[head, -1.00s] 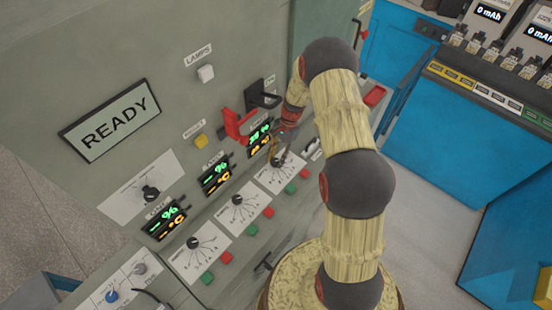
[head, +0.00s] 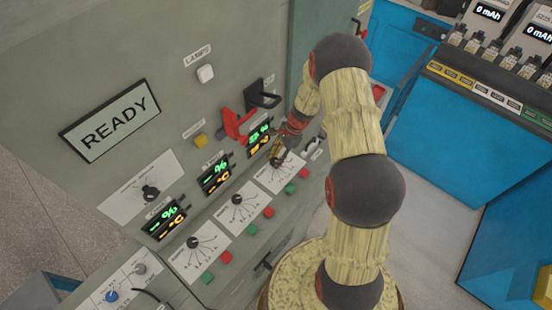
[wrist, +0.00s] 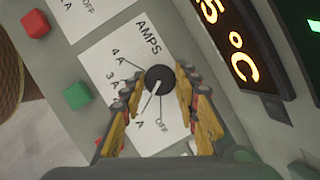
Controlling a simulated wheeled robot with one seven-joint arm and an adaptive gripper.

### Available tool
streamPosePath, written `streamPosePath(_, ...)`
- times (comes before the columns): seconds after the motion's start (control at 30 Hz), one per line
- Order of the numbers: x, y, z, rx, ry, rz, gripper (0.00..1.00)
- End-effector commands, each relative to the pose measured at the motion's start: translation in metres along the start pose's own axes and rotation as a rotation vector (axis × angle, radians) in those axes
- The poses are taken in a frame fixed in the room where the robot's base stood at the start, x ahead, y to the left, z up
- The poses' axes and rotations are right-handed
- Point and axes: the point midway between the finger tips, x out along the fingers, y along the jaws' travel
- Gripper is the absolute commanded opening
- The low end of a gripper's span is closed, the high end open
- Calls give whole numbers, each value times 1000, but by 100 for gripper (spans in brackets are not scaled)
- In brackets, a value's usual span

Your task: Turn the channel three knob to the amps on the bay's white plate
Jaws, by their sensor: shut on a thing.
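The channel three knob (wrist: 160,79) is a black round knob on a white AMPS dial plate (wrist: 108,62), with marks including OFF, 3A and 4A. In the wrist view my gripper (wrist: 159,82) has one finger on each side of the knob and is shut on it. A pale pointer line runs from the knob toward the lower left, between 3A and OFF; the figure there is partly hidden by a finger. In the head view my gripper (head: 279,157) is at the rightmost AMPS plate (head: 281,176) and covers the knob.
White label plates (head: 497,97) sit between yellow and green ones on the bench at right; their text is too small. Two more AMPS knobs (head: 237,199) (head: 193,242) stand left. A red lever (head: 236,124) and green and red buttons are close by.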

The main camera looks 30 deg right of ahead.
Motion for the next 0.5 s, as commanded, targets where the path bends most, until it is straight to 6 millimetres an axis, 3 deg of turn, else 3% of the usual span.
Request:
streamPosePath(0.47, -1, -1, 0, 19, 0, -10, 5)
streamPosePath(0.5, -1, -1, 0, 19, 0, -10, 31)
